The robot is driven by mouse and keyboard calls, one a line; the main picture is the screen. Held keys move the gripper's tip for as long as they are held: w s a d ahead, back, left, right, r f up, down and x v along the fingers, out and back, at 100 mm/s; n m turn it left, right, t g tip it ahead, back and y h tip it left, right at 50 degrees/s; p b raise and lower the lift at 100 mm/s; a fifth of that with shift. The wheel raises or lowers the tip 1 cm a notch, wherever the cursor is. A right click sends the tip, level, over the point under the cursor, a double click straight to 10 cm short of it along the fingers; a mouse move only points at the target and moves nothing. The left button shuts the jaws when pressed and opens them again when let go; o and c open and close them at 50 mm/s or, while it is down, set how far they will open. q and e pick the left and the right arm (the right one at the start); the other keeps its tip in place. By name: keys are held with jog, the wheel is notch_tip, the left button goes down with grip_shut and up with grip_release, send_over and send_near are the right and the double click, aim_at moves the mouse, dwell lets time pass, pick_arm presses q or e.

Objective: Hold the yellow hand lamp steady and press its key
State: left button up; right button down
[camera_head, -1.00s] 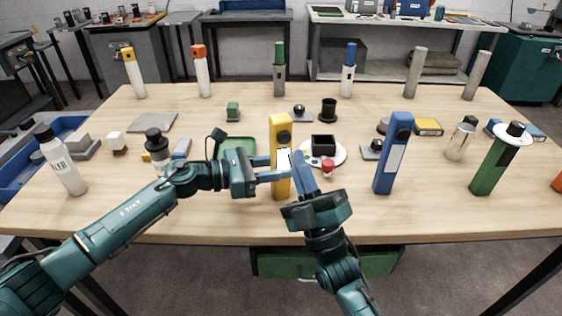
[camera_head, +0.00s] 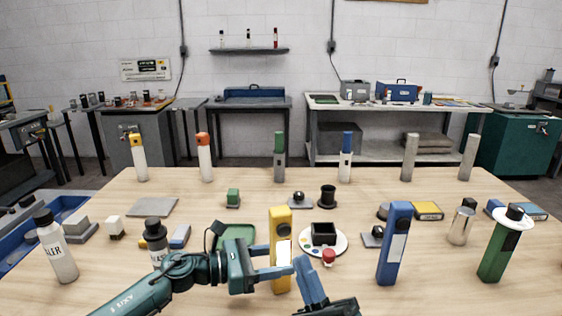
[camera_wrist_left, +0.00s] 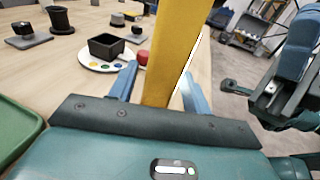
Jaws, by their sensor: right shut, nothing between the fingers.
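The yellow hand lamp (camera_head: 281,222) stands upright near the front middle of the table, a pale panel on its front. In the left wrist view the lamp (camera_wrist_left: 172,50) rises between my two blue left fingers. My left gripper (camera_head: 283,262) is open around it, and a gap shows beside the lamp in the left wrist view (camera_wrist_left: 160,75). My right gripper (camera_head: 299,262) is shut and empty, its tips low and just right of the lamp. A dark round spot, possibly the key, shows near the lamp's top. The lamp's base is partly hidden.
A white palette (camera_head: 337,238) with a black box (camera_head: 323,232) and a red knob (camera_head: 328,257) lies close right of the lamp. A blue lamp (camera_head: 393,245) and a green lamp (camera_head: 495,250) stand farther right. A green tray (camera_head: 238,233) lies behind my left gripper.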

pick_arm(q)
jog(key=shift+o, duration=0.7)
jog(key=shift+a, duration=0.1)
jog(key=v, duration=1.2)
